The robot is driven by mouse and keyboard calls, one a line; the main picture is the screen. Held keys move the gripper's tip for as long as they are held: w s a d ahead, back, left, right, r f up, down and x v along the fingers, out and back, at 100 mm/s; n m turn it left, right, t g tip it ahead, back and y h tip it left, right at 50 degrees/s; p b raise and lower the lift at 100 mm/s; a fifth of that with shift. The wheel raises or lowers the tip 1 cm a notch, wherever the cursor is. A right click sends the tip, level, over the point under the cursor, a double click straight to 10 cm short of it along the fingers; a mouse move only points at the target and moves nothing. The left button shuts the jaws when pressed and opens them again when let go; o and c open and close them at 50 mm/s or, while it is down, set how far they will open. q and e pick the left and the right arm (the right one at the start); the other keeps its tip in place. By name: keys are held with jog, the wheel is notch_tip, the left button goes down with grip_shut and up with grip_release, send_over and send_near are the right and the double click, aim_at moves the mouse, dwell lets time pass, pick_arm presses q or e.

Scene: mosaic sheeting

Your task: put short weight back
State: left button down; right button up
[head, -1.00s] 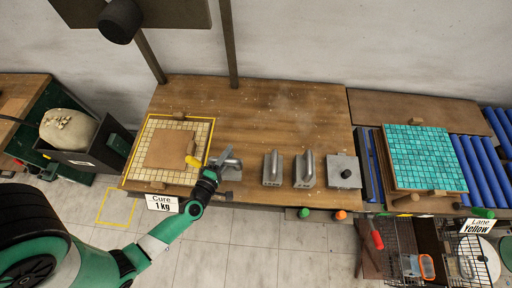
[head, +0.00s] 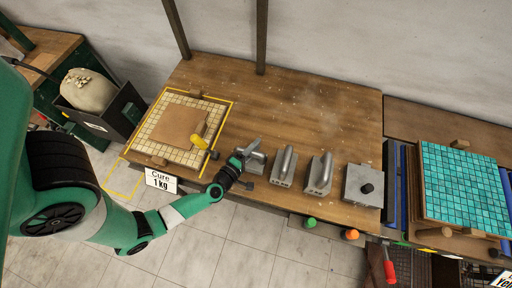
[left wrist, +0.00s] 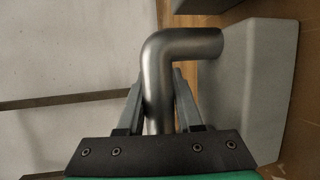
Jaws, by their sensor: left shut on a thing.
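My left gripper (head: 238,164) is shut on the handle of a grey metal weight (head: 257,155). The left wrist view shows the bent steel handle (left wrist: 160,75) between the fingers and the weight's grey block (left wrist: 262,85) beside the brown wood. I cannot tell whether its base touches the bench. To its right stand a weight with an upright handle (head: 285,168), another handled weight (head: 320,175) and a flat square plate with a black knob (head: 363,186). To its left is a cream tile sheet (head: 160,150) with a brown board (head: 180,124) on it. My right gripper is not in view.
A "Cure 1 kg" sign (head: 161,181) hangs at the bench's front edge. A yellow-handled tool (head: 199,142) lies at the board's right side. A teal tile sheet (head: 462,185) sits far right. The back of the wooden bench (head: 290,105) is clear.

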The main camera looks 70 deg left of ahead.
pick_arm(q)
jog(key=shift+w+r, duration=0.2)
jog(key=shift+r, duration=0.1)
jog(key=shift+f, duration=0.15)
jog(key=c, duration=1)
grip_release()
jog(key=shift+s+f, duration=0.1)
jog(key=shift+f, duration=0.1)
jog(key=o, duration=0.4)
jog(key=shift+r, duration=0.1)
jog(key=shift+r, duration=0.2)
jog(key=shift+p+v, duration=1.9)
jog(key=shift+v, duration=4.05)
